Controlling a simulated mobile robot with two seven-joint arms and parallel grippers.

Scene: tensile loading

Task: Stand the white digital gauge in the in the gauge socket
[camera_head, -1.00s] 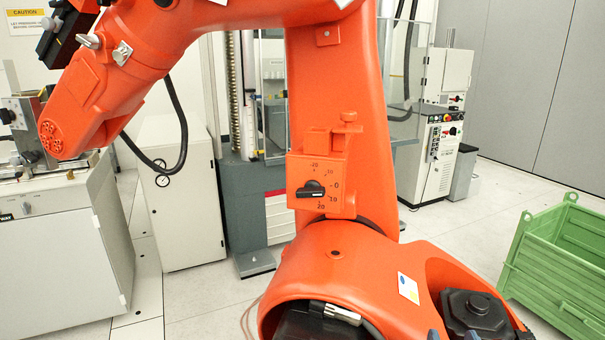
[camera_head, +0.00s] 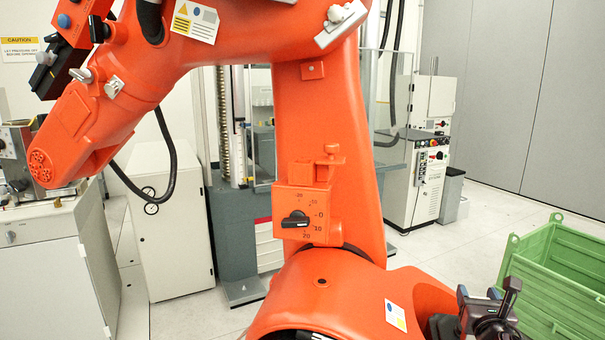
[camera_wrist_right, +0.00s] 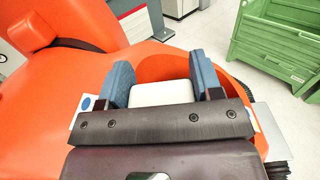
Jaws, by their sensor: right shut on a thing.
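My right gripper (camera_head: 488,292) is at the bottom right of the head view, in front of the orange machine's base. In the right wrist view its two blue fingers (camera_wrist_right: 160,88) are closed on the sides of a white block-shaped thing, the white digital gauge (camera_wrist_right: 162,93). Only a plain white face of the gauge shows; no display is visible. In the head view I cannot make out the gauge at the gripper. I cannot make out the gauge socket in either view. My left gripper is not in view.
A large orange robot arm (camera_head: 325,140) fills the middle, with a dial block (camera_head: 300,208). A green crate (camera_head: 560,262) stands on the floor at right. A white cabinet (camera_head: 172,240) and a bench (camera_head: 50,270) are at left. Open floor (camera_head: 460,245) lies behind.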

